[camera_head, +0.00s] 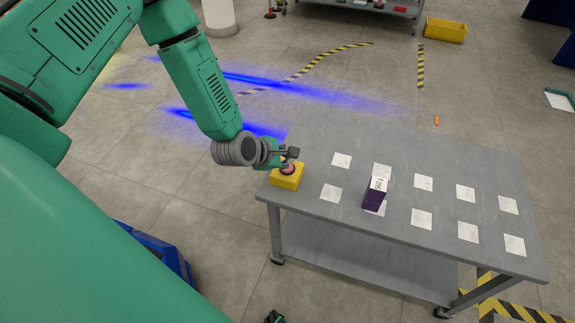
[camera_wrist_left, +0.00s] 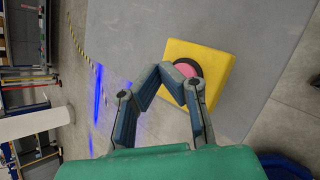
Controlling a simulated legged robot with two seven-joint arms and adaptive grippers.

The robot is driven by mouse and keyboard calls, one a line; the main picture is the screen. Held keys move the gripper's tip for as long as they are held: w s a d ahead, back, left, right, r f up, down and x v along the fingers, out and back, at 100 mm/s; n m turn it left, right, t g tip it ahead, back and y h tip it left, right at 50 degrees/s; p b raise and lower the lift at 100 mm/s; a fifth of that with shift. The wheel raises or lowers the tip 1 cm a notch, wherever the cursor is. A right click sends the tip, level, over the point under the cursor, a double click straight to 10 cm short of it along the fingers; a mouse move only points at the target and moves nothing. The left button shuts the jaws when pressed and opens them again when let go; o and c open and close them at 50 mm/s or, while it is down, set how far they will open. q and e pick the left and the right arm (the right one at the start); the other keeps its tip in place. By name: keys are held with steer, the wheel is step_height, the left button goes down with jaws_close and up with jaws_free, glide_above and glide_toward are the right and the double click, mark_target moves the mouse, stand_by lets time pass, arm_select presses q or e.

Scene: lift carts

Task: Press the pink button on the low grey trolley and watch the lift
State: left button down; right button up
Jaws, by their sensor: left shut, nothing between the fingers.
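The low grey trolley (camera_head: 310,207) stands in front of me, with a yellow button box (camera_head: 286,180) at its left corner. The pink button (camera_head: 287,168) sits on top of the box inside a dark ring. My left gripper (camera_head: 291,154) is shut and empty, right at the button in the head view and covering part of it. In the left wrist view the gripper's fingertips (camera_wrist_left: 183,93) meet beside the pink button (camera_wrist_left: 187,70), over the edge of its dark ring. I cannot tell whether they touch it.
A purple and white box (camera_head: 375,193) stands on the trolley among several white squares. A yellow bin (camera_head: 445,30) and another cart (camera_head: 375,8) are at the back. Striped tape (camera_head: 420,65) marks the floor. The floor left of the trolley is mostly clear.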

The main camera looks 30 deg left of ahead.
arm_select(q)
steer(key=shift+r+p, duration=1.7)
steer(key=shift+r, duration=0.7)
steer(key=shift+f, duration=0.1)
steer(key=s+d+f+m+g, duration=0.1)
steer(key=s+m, duration=0.1)
steer(key=s+d+f+m, duration=0.1)
steer(key=s+m, duration=0.1)
steer(key=s, duration=0.1)
steer(key=s+d+f+m+g, duration=0.1)
steer(key=s+d+m, duration=0.1)
steer(key=s, duration=0.1)
steer(key=shift+f+m+g, duration=0.3)
steer(key=shift+f+m, duration=0.1)
steer(key=s+f+m+g+y, duration=0.1)
steer(key=s+m+g, duration=0.4)
steer(key=s+m, duration=1.3)
steer(key=s+f, duration=0.1)
steer(key=s, duration=0.3)
steer(key=shift+a+f+m+g+y, duration=0.15)
steer(key=shift+a+m+g+y, duration=0.15)
steer(key=shift+g+y, duration=0.1)
